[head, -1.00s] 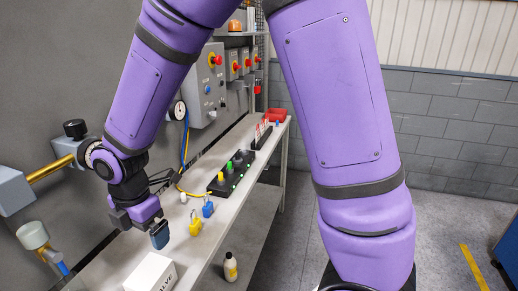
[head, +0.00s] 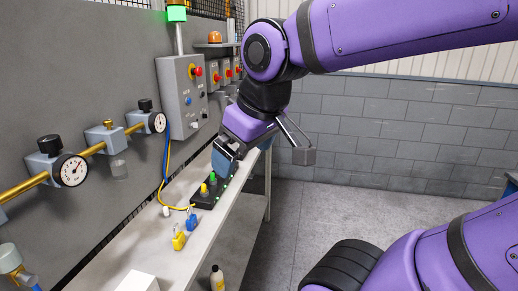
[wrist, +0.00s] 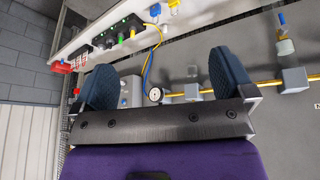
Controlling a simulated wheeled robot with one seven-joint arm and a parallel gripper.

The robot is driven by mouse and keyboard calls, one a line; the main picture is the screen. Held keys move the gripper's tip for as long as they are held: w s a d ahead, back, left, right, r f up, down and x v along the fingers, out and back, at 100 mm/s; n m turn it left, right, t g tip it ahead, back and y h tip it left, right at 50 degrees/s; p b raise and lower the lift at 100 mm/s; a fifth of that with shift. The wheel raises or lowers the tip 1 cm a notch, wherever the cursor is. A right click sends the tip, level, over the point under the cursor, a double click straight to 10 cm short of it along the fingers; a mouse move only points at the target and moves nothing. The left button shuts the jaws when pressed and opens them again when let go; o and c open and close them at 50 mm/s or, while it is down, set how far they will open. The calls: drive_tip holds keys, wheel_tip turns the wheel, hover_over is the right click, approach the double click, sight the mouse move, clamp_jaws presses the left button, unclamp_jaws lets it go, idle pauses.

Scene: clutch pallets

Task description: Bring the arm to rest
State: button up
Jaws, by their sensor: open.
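My purple arm reaches across the upper right of the head view. My gripper (head: 262,156) hangs above the far part of the bench, clear of its top. Its two fingers are spread wide with nothing between them. In the wrist view my gripper (wrist: 165,80) shows two dark blue pads far apart, with only the background between them. The arm is folded up and out to the right, and no part of the gripper touches an object.
The bench (head: 217,223) runs along the grey wall. It carries a yellow padlock (head: 179,241), a blue padlock (head: 191,223), a black button strip (head: 208,194) and a white box (head: 138,282). A bottle (head: 217,279) stands below. The floor (head: 300,215) to the right is open.

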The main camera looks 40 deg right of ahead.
drive_tip(key=shift+s+d+r+m, duration=0.15)
drive_tip(key=shift+s+d+m, duration=0.15)
drive_tip(key=shift+s+m, duration=0.3)
drive_tip(key=shift+s+d+r+m, duration=0.1)
drive_tip(key=shift+s+d+m, duration=0.2)
drive_tip(key=shift+s+m, duration=0.3)
idle(0.4)
